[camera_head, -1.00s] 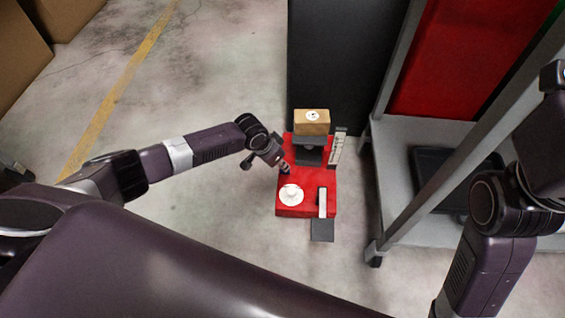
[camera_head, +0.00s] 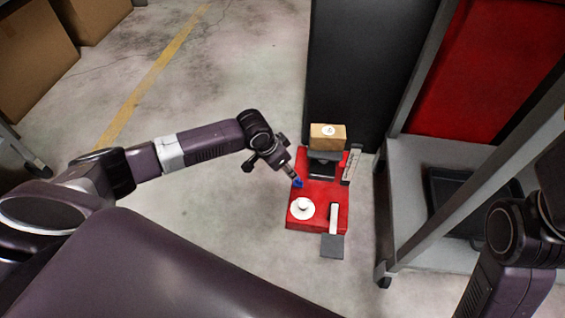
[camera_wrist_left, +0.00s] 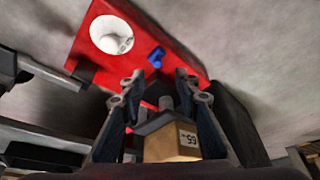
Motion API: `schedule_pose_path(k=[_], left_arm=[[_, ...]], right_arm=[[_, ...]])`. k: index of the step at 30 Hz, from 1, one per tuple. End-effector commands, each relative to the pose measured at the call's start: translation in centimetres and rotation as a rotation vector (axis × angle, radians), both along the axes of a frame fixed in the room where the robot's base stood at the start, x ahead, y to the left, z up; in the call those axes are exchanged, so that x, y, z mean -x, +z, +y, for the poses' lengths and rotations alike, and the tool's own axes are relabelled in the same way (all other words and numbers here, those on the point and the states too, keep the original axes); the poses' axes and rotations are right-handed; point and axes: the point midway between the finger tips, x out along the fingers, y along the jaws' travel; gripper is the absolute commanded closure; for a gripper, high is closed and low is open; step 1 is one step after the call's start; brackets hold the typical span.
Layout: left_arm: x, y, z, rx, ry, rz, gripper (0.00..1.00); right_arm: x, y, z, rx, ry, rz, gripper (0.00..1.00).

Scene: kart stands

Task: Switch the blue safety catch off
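The blue safety catch (camera_head: 298,183) sits on a red stand (camera_head: 318,205), close to a white round plate with a knob (camera_head: 302,207). My left gripper (camera_head: 291,173) is just above the catch and partly covers it in the head view. In the left wrist view, the blue catch (camera_wrist_left: 156,57) shows beyond and between the two fingertips of the left gripper (camera_wrist_left: 160,80). These fingers are apart with nothing between the tips. Whether a finger touches the catch cannot be told. My right gripper is out of view; only its arm shows at the right.
A cardboard box (camera_head: 327,137) rests on a dark holder at the stand's back, beside a tall black panel (camera_head: 360,70). A white lever (camera_head: 334,217) is at the stand's front right. A grey metal rack (camera_head: 415,150) stands to the right.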

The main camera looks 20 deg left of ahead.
Motion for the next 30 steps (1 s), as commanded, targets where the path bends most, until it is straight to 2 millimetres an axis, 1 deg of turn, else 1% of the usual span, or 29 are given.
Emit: schedule_pose_path(k=[1,3,6,10,15,30], left_arm=[[0.3,0.9,0.2,-0.001,-0.001,-0.002,0.7],[0.7,1.9,0.5,0.0,0.001,-0.001,0.7],[1.1,3.0,0.7,0.0,0.001,0.0,0.7],[1.5,4.0,0.9,0.0,0.001,0.001,0.7],[1.6,4.4,1.0,-0.001,0.002,0.001,0.7],[1.6,4.3,0.9,0.0,0.002,0.001,0.7]], right_arm=[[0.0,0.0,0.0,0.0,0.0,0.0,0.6],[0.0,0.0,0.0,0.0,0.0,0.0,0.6],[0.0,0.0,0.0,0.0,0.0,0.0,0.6],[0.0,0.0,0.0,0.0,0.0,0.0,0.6],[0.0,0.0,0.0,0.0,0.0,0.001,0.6],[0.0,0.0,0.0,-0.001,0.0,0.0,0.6]])
